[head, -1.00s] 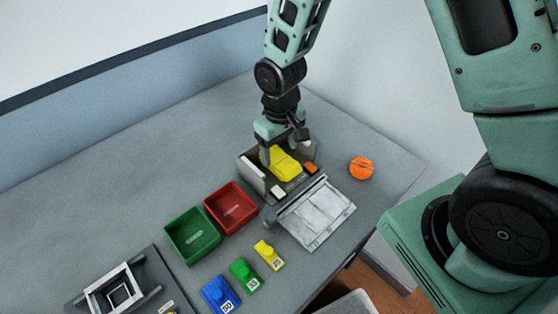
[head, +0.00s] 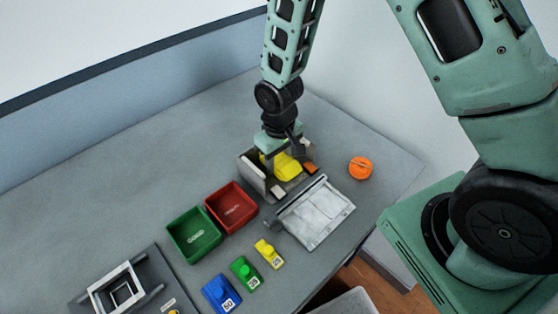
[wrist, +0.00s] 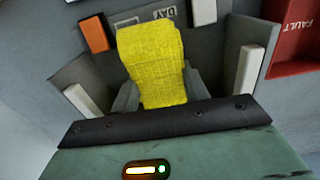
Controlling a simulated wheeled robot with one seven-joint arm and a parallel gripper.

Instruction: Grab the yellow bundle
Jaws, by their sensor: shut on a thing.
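The yellow bundle (head: 287,167) is inside the open grey box on the table. In the wrist view the bundle (wrist: 153,62) stands between the two grey fingers of my gripper (wrist: 160,92), which is shut on its near end. In the head view my gripper (head: 281,152) reaches down into the box from above and hides part of the bundle. The grey box (head: 254,175) has its lid (head: 316,214) lying open toward the front.
Red (head: 231,207) and green (head: 194,235) trays stand left of the box. Blue (head: 221,293), green (head: 245,272) and yellow (head: 268,253) labelled blocks sit in front. An orange round object (head: 361,168) lies right of the box. The table's back left is clear.

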